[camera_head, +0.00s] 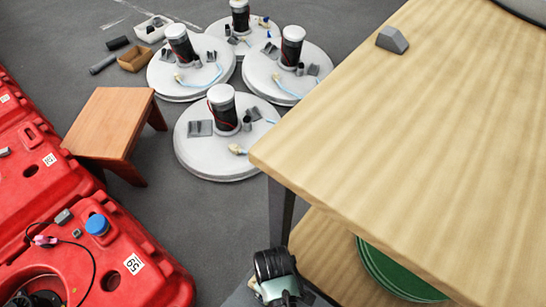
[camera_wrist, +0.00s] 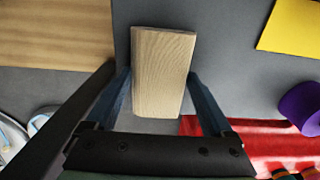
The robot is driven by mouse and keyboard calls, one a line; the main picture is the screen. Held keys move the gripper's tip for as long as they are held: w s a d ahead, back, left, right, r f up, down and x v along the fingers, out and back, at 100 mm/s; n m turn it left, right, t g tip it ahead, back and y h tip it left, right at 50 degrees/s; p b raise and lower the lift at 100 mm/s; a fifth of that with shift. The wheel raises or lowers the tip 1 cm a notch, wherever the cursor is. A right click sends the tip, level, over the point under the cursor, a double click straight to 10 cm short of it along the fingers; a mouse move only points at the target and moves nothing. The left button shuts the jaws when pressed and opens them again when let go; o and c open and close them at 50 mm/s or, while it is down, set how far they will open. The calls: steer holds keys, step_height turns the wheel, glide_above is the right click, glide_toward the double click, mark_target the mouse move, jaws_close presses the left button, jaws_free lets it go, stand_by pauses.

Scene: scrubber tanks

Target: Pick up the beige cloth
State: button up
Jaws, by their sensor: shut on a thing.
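In the wrist view my gripper (camera_wrist: 157,78) is shut on a pale beige block-like piece (camera_wrist: 160,55), with one finger along each side. The piece has fine, wood-like grain and straight edges. I cannot tell whether it is the beige cloth; nothing else in view clearly looks like a beige cloth. In the head view part of my arm shows at the bottom, beside the wooden table; the fingertips and held piece cannot be made out there.
A wooden table (camera_head: 420,130) fills the right, with a grey block (camera_head: 392,40) on top and a green round thing (camera_head: 390,275) below. White round lids (camera_head: 205,160), a small wooden stool (camera_head: 108,120) and red tanks (camera_head: 130,240) stand left. The wrist view shows a yellow sheet (camera_wrist: 292,28) and purple roll (camera_wrist: 302,107).

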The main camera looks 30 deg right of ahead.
step_height(320, 180, up, 10)
steer(key=p, duration=0.5)
